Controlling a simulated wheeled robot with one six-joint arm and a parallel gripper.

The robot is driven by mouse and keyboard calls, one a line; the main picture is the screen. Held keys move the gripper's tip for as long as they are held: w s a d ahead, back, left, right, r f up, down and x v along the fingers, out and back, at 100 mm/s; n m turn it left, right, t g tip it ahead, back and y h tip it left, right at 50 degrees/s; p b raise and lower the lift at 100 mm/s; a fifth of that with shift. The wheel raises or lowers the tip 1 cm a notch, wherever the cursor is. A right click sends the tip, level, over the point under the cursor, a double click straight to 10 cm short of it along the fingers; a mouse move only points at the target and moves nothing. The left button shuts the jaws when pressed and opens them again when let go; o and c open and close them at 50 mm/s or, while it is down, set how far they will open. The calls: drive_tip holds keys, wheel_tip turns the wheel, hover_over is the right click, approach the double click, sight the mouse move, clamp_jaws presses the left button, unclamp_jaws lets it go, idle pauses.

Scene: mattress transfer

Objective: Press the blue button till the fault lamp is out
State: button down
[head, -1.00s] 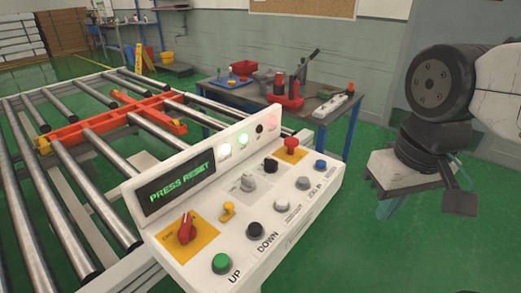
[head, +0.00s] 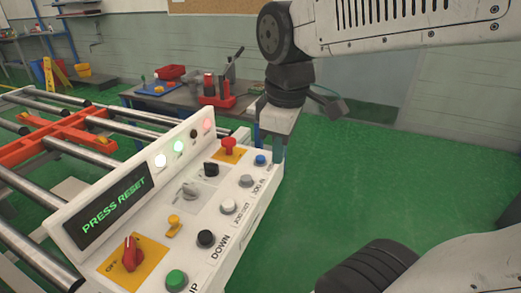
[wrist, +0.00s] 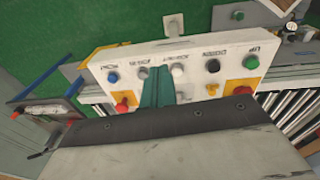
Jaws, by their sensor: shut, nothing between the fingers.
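The blue button (head: 260,160) is at the far right end of the white control panel (head: 228,262). In the wrist view the blue button (wrist: 113,77) is left of my fingers. A red lamp (head: 206,125), which I take for the fault lamp, is lit on the raised back of the panel. My gripper (head: 278,152) has teal fingers, shut and empty, pointing down close to the right of the blue button in the head view. The fingers (wrist: 157,88) also show in the wrist view over the panel. I see no clear contact with the button.
The display (head: 114,210) reads PRESS RESET. A roller conveyor (head: 30,260) lies left, and a workbench (head: 140,98) with tools stands behind. Green floor is clear to the right.

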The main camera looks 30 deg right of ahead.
drive_tip(key=w+d+n, duration=0.4)
drive_tip(key=w+n, duration=0.5)
drive_tip(key=w, duration=0.1)
drive_tip(key=n, duration=0.8)
hover_over(261, 158)
drive_tip(key=s+a, duration=0.1)
drive_tip(key=s, duration=0.1)
drive_tip(key=shift+w+f+h, duration=0.15)
drive_tip(key=shift+f+h, duration=0.05)
drive_tip(key=shift+h, duration=0.1)
drive_tip(key=f, duration=0.4)
drive_tip(key=w+f, duration=0.1)
drive_tip(key=f, duration=0.9)
drive_tip(key=shift+w+d, duration=0.3)
drive_tip(key=shift+d, duration=0.1)
